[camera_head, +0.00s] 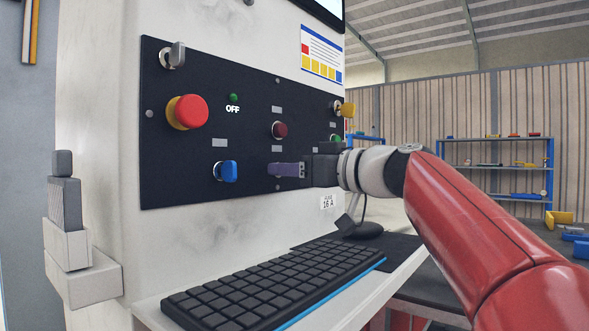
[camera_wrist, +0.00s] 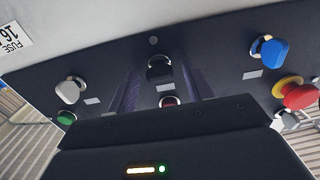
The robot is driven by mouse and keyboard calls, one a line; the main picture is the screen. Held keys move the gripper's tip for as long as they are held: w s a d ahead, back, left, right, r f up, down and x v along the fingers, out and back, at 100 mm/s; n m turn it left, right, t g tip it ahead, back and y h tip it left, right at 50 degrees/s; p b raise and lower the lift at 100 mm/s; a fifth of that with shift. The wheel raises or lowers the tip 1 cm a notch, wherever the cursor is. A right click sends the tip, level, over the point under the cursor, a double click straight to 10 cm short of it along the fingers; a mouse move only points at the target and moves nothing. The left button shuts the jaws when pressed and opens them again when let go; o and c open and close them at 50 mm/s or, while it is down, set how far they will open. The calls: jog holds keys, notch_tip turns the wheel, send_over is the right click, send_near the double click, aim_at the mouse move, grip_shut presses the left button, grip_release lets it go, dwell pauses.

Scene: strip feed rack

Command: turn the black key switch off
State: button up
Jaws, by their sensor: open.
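The black key switch (camera_wrist: 160,68) shows in the wrist view as a dark knob on the dark control panel (camera_wrist: 218,72). My gripper (camera_wrist: 159,84) is open, with one purple finger on each side of the knob. I cannot tell whether the fingers touch it. In the head view my gripper (camera_head: 287,170) reaches the lower part of the panel (camera_head: 165,150) from the right. The black switch is hidden behind it there. The panel has a green lamp (camera_head: 234,98) above the word OFF.
A grey knob (camera_wrist: 68,91) is nearby. A keyboard (camera_head: 275,285) lies on the shelf below.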

jog(key=c, duration=1)
jog(key=shift+w+d+f+m+p, duration=0.1)
jog(key=shift+m+p, duration=1.1)
jog(key=shift+m, duration=3.3)
jog(key=shift+w+d+f+m+p, duration=0.1)
jog(key=shift+m+p, duration=1.1)
jog(key=shift+m, duration=3.3)
jog(key=o, duration=1)
jog(key=shift+s, duration=0.1)
